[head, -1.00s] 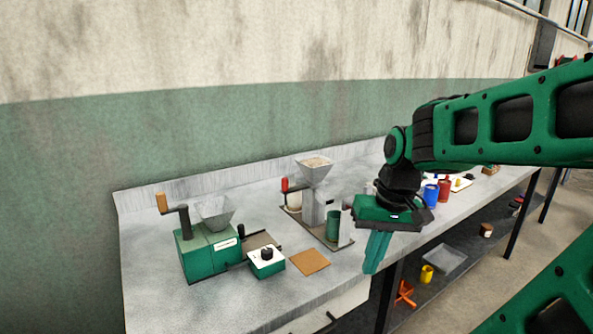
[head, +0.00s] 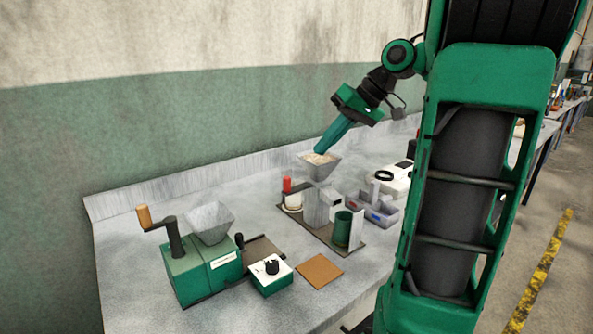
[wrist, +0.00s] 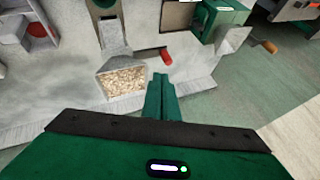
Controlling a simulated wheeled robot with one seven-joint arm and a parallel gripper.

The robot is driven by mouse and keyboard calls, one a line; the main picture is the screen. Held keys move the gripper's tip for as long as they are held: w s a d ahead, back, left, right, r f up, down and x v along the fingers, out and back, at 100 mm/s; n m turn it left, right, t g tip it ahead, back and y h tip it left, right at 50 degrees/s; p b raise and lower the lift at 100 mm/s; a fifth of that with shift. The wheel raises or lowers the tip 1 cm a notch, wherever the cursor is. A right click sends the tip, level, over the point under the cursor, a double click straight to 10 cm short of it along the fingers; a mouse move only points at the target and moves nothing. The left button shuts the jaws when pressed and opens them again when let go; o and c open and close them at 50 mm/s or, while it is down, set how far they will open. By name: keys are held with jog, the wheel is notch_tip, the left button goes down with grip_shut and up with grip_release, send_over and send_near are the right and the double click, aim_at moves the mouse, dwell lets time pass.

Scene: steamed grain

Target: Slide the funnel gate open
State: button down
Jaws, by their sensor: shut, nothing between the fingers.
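The grey funnel (head: 318,170) is filled with pale grain and sits on a grey stand (head: 316,207). It also shows in the wrist view (wrist: 111,64). A red knob (head: 287,184) shows left of the stand, and in the wrist view (wrist: 167,56) it lies just beyond my fingertips. Whether it belongs to the gate I cannot tell; the gate itself is not clearly seen. My gripper (head: 319,152) is shut and empty, tilted down at the funnel. In the wrist view my fingertips (wrist: 160,77) appear just right of the funnel's rim; contact is unclear.
A dark green cup (head: 347,229) stands beside the stand on a base plate. A green hand-cranked mill (head: 207,262), a control box with a black knob (head: 271,275) and a brown mat (head: 319,271) are at front left. Grey bins (head: 381,213) stand right.

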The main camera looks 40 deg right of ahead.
jog(key=x, duration=1)
dwell(0.3)
jog(key=shift+s, duration=0.1)
